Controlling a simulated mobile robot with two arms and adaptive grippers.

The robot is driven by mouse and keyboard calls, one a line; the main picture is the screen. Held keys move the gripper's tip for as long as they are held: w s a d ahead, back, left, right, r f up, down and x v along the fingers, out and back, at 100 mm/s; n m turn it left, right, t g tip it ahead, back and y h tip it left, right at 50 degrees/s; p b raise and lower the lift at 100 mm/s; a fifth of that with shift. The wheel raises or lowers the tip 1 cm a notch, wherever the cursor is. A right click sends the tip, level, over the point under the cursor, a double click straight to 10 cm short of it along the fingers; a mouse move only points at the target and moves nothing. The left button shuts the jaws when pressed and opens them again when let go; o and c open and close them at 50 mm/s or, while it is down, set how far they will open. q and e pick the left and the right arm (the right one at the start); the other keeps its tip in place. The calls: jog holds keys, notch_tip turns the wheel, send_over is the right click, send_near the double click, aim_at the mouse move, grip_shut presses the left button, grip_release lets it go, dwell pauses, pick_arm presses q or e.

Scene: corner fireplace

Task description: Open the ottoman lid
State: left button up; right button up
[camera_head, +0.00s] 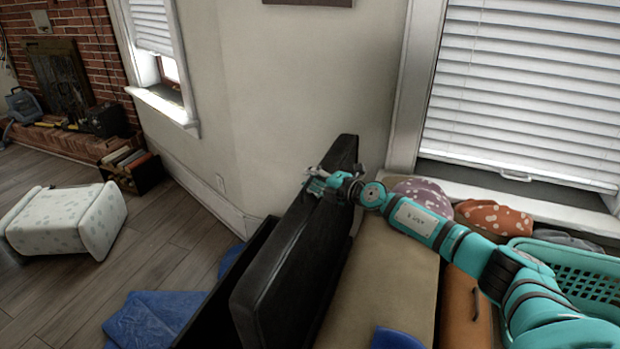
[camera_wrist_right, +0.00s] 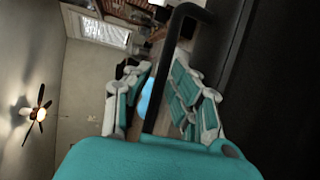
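The black ottoman lid (camera_head: 300,245) stands raised, nearly on edge, above the dark open box of the ottoman (camera_head: 228,305). How far the inside is clear cannot be told. My right gripper (camera_head: 318,183) is at the lid's upper far part. In the wrist view a black bar handle (camera_wrist_right: 182,40) runs between the fingers of this gripper (camera_wrist_right: 158,88). The fingers are spread to either side of the bar, with a visible gap on the left. The dark lid surface (camera_wrist_right: 270,90) fills the right of that view. My left gripper is not in view.
A tan box (camera_head: 385,275) and an orange case (camera_head: 467,310) stand right of the lid, with a teal basket (camera_head: 575,270) beyond. Blue cloth (camera_head: 150,320) lies on the floor at the left. A white stool (camera_head: 65,220) lies farther left. The wall (camera_head: 300,90) is behind.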

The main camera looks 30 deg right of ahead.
jog(key=c, duration=0.4)
grip_shut()
jog(key=shift+w+a+r+p, duration=0.15)
jog(key=shift+w+p, duration=0.05)
jog(key=shift+p, duration=0.2)
jog(key=w+a+p, duration=0.1)
jog(key=p, duration=0.2)
jog(key=shift+w+a+r+g, duration=0.1)
jog(key=shift+w+a+g, duration=0.2)
jog(key=shift+w, duration=0.1)
pick_arm(q)
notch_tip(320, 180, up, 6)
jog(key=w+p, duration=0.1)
jog(key=p, duration=0.1)
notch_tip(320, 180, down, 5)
jog(key=b, duration=0.4)
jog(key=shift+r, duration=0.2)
pick_arm(e)
jog(key=w+a+f+g+h, duration=0.1)
jog(key=w+a+f, duration=0.3)
jog(key=w+a, duration=0.3)
jog(key=shift+w+a+f+n, duration=0.35)
jog(key=shift+w+n, duration=0.05)
jog(key=shift+w, duration=0.45)
